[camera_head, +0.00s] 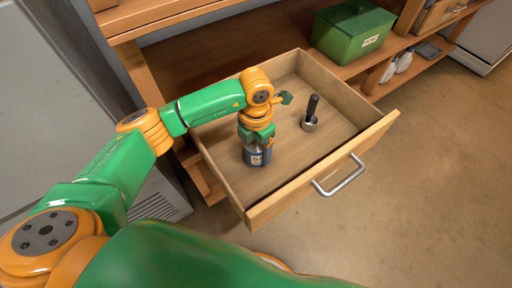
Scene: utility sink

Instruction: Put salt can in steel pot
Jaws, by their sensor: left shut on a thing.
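The salt can (257,157), a small dark blue can with a pale label, is upright in the open drawer, near its front left part. My left gripper (256,143) is over it from above and shut on its top. The gripper hides the upper part of the can. I cannot tell whether the can touches the drawer floor. A small steel vessel (309,125) with an upright black handle stands in the drawer to the right of the can. It may be the steel pot. My right gripper is not in view.
The open wooden drawer (236,198) has raised walls and a metal handle (340,177) on its front. A green box (352,30) stands on the shelf behind. White bottles (397,66) are at the right. The floor at the right is clear.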

